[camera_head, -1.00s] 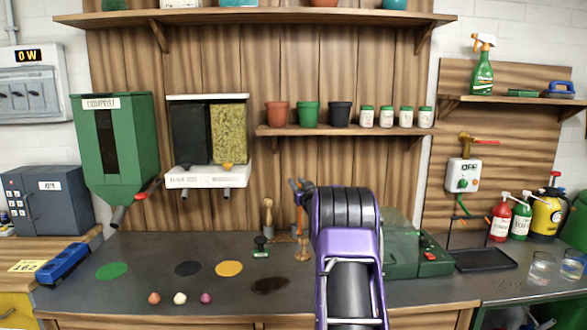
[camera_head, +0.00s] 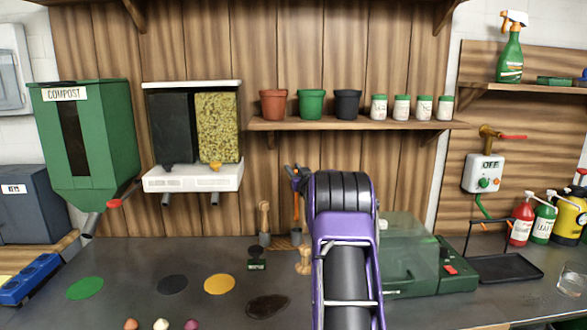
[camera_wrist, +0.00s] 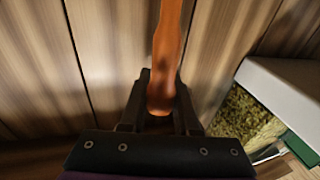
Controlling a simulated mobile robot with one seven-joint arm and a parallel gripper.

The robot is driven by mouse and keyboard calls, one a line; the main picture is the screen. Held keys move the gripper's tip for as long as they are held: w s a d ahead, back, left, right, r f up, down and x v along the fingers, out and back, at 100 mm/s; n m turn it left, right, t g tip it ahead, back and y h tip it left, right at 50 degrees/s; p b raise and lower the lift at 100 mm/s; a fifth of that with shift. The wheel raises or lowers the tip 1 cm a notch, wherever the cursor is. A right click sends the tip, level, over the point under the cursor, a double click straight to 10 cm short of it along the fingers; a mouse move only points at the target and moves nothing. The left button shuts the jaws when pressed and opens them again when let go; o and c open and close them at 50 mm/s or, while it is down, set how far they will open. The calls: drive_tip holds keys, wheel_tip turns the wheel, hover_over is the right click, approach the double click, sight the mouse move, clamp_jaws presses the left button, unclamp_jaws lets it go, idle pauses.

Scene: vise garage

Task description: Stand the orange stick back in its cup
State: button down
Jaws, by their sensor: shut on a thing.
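The orange stick (camera_wrist: 168,50) is between the dark fingers of my gripper (camera_wrist: 160,100) in the wrist view, with one end at the fingertips and the rest running out of the top of the picture. In the head view my gripper (camera_head: 298,178) is small and partly behind my purple arm. The orange stick (camera_head: 296,210) hangs roughly upright below it, over the back of the bench. Whether the stick's lower end is inside a cup is too small to tell.
A green machine (camera_head: 415,265) is right of my arm. The pot shelf (camera_head: 350,125) and the two-part dispenser (camera_head: 192,178) are above.

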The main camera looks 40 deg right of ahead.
sight(297, 194)
drive_tip(key=shift+f, duration=0.15)
drive_tip(key=shift+f+b, duration=2.7)
drive_tip(key=shift+f, duration=0.85)
unclamp_jaws()
drive_tip(key=shift+s, duration=0.1)
